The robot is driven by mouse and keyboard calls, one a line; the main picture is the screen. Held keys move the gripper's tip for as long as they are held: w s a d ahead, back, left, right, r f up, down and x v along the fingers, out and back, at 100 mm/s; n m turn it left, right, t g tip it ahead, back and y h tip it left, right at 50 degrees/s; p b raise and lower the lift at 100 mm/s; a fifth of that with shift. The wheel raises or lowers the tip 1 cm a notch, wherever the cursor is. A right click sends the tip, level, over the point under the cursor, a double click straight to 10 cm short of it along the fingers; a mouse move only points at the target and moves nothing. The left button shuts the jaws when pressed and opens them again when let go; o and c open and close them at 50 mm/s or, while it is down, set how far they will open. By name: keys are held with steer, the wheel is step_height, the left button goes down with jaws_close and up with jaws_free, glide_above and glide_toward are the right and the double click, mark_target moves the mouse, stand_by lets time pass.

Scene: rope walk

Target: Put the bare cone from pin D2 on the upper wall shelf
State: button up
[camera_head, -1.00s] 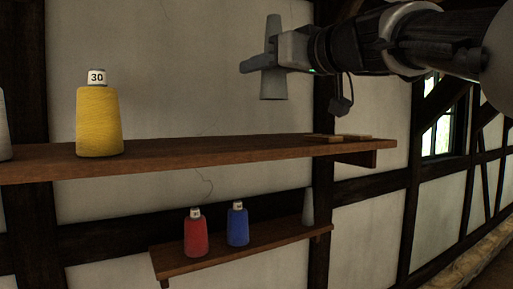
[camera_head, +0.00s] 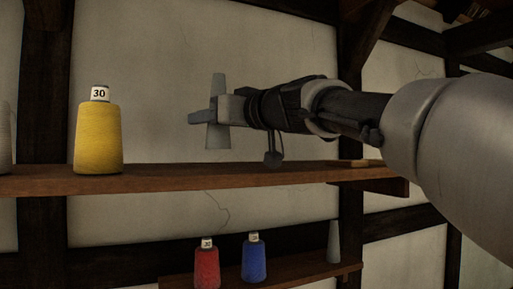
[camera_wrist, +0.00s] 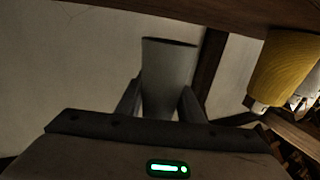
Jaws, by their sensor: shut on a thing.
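My gripper (camera_head: 214,110) is shut on a bare grey cone (camera_head: 217,136), held about upright with its narrow end up. The cone's base is a little above the upper wall shelf (camera_head: 230,176), with a gap showing between them in the head view. In the wrist view the cone (camera_wrist: 168,75) stands between the two fingers, its wide end towards the shelf (camera_wrist: 220,10) at the top of the picture.
A yellow cone labelled 30 (camera_head: 98,138) stands on the upper shelf at the left, with a pale cone (camera_head: 5,140) at the picture's edge. Thin wooden pieces (camera_head: 358,163) lie at the shelf's right end. A lower shelf (camera_head: 300,275) holds red, blue and grey cones. The upper shelf's middle is clear.

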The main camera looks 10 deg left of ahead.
mark_target(209, 136)
steer(key=shift+f+b, duration=0.45)
steer(key=shift+f, duration=1.6)
steer(key=shift+f+b, duration=0.25)
steer(key=shift+b, duration=0.1)
steer(key=o, duration=1)
steer(key=shift+r, duration=0.1)
steer(key=shift+r+p, duration=0.3)
steer(key=shift+p, duration=0.2)
steer(key=b+v, duration=0.3)
steer(key=v, duration=0.9)
steer(key=shift+d+f+b, duration=0.1)
steer(key=shift+f+b, duration=0.05)
steer(key=shift+b, duration=0.15)
